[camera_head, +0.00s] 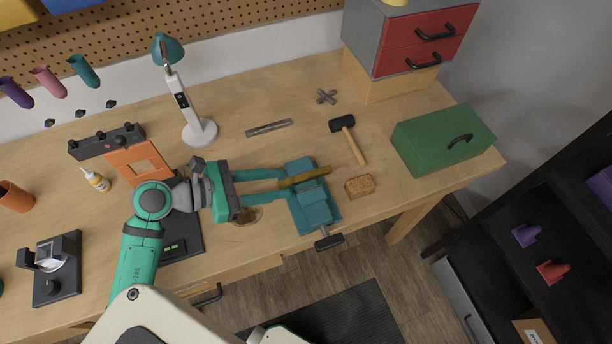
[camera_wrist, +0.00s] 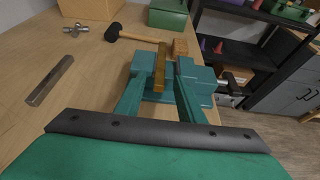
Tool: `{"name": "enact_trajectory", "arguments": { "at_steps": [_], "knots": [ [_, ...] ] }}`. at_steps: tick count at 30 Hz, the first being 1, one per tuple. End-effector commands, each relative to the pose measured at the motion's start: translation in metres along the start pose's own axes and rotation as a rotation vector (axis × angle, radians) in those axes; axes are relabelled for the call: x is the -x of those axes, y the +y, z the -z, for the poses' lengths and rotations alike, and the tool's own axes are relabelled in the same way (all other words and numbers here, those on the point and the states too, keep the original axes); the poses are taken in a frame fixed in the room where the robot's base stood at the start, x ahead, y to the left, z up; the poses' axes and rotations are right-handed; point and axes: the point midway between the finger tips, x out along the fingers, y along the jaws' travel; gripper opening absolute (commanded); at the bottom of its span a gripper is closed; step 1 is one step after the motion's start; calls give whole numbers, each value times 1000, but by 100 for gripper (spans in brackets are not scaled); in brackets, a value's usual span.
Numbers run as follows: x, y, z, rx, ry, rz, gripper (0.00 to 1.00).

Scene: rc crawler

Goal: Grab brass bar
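The brass bar (camera_head: 305,177) lies across the top of the teal vise (camera_head: 318,212) on the workbench. In the wrist view the brass bar (camera_wrist: 160,66) points away from me, with the vise (camera_wrist: 201,82) under and around it. My gripper (camera_head: 284,183) reaches in from the left with two long teal fingers spread apart. In the wrist view the open fingers of my gripper (camera_wrist: 160,84) lie on either side of the bar's near end, with a visible gap at each side. The exact height of the fingertips against the bar is hard to tell.
A hammer (camera_head: 348,137), a sponge-like block (camera_head: 360,187) and a green toolbox (camera_head: 442,140) stand right of the vise. A grey metal bar (camera_head: 268,128) and a white lamp (camera_head: 199,131) are behind. The vise handle (camera_head: 329,242) juts past the bench's front edge.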

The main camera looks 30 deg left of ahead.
Motion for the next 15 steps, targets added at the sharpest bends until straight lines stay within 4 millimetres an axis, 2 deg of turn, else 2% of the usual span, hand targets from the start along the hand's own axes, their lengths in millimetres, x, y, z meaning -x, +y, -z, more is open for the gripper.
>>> {"name": "enact_trajectory", "arguments": {
  "at_steps": [8, 9, 13, 15],
  "knots": [
    [-4, 0, 0, 0, 0, 0, 35],
    [-4, 0, 0, 0, 0, 0, 30],
    [-4, 0, 0, 0, 0, 0, 0],
    [-4, 0, 0, 0, 0, 0, 0]
  ]
}}
